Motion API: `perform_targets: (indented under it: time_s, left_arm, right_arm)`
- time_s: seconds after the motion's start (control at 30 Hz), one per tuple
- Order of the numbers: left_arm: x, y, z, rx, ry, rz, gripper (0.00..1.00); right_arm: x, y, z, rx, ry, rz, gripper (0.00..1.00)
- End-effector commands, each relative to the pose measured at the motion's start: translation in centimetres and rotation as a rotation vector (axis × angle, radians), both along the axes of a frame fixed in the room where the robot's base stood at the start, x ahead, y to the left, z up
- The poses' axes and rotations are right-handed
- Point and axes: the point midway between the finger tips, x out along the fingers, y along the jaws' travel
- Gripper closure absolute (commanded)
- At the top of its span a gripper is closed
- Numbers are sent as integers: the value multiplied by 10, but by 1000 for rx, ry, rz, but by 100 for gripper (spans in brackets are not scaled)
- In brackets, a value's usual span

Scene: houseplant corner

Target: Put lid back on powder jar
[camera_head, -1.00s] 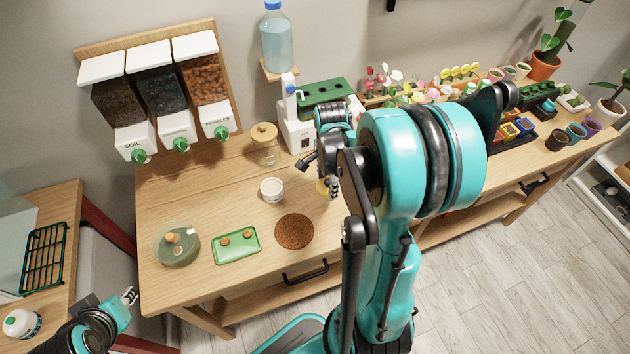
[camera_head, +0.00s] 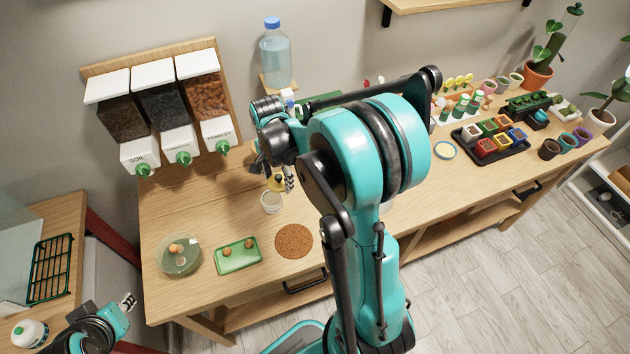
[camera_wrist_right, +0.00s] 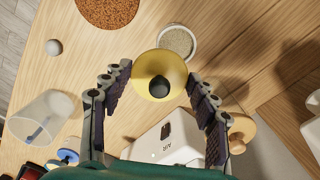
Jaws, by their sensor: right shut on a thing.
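The yellow lid (camera_head: 275,184) with its dark knob (camera_wrist_right: 159,87) is between the fingers of my right gripper (camera_head: 274,174), which is shut on it. The lid also shows in the wrist view (camera_wrist_right: 158,66). The powder jar (camera_head: 271,203) is a small pale open jar on the table, just below the lid in the head view. In the wrist view its white rim and grey-green powder (camera_wrist_right: 178,41) show beyond the lid's edge, so the lid is not centred over it there. My left gripper (camera_head: 128,302) is low at the left, away from the jar; its jaw state is unclear.
A brown round mat (camera_head: 294,241), a green tray (camera_head: 238,256) and a round glass dish (camera_head: 179,256) lie nearer the front. A cork-topped jar (camera_wrist_right: 240,131) and a white device (camera_wrist_right: 166,145) stand close to my right gripper. Dispensers (camera_head: 165,105) hang behind.

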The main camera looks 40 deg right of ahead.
Motion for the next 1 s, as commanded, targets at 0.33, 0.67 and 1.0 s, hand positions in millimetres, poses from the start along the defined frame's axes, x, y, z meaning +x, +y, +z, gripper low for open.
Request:
perform_targets:
  time_s: [0.33, 0.67, 1.0]
  left_arm:
    - [0, 0, -2, 0, 0, 0, 72]
    - [0, 0, -23, 0, 0, 0, 72]
    - [0, 0, -45, 0, 0, 0, 72]
  right_arm:
    - [19, 26, -7, 0, 0, 76, 58]
    - [19, 26, -35, 0, 0, 74, 58]
    - [19, 26, -64, 0, 0, 73, 58]
